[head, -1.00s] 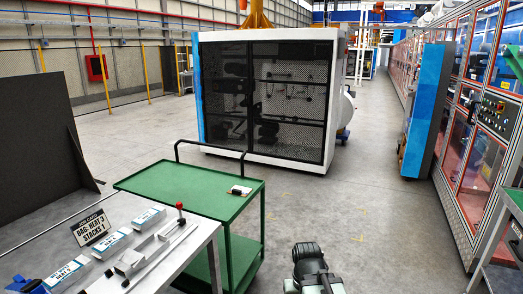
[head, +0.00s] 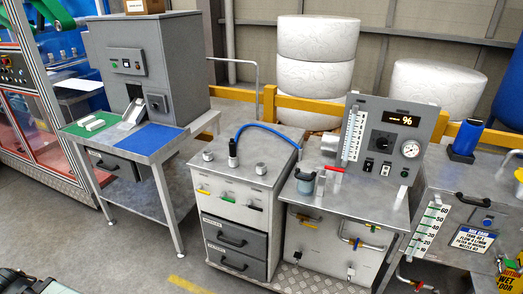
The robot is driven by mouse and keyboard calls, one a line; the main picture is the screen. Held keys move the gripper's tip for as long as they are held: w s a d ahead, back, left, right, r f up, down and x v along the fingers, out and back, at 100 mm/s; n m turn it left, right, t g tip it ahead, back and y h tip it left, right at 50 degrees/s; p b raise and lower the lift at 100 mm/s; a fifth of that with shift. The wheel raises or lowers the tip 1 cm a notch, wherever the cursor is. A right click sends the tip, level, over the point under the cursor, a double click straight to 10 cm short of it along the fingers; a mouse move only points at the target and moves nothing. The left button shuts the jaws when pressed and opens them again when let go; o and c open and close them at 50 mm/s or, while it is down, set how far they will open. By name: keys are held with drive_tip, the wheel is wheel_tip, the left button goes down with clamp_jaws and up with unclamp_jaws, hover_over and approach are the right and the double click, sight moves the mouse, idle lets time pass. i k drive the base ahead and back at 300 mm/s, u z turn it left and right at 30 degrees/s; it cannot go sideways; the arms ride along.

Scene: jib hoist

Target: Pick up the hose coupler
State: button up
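What looks like the hose coupler (head: 233,150) is a small upright black-and-silver fitting on top of the grey cabinet, near the middle of the view. A blue hose (head: 268,127) runs from its upper end in an arc to the right, toward the cabinet's right edge. Silver round ports (head: 260,168) stand on the same top, to the right and left of the coupler. I cannot tell whether the coupler sits on a port. A dark part of my arm shows at the bottom left corner, well away from the cabinet; my gripper's fingers are not in view.
A bench with a blue mat (head: 152,138) stands left of the cabinet (head: 228,210). A gauge panel (head: 385,140) on another cabinet adjoins at the right, and a tank with a scale (head: 432,225) stands farther right. Open floor (head: 120,265) lies in front.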

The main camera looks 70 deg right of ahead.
sight(233, 145)
drive_tip(key=z, duration=2.2)
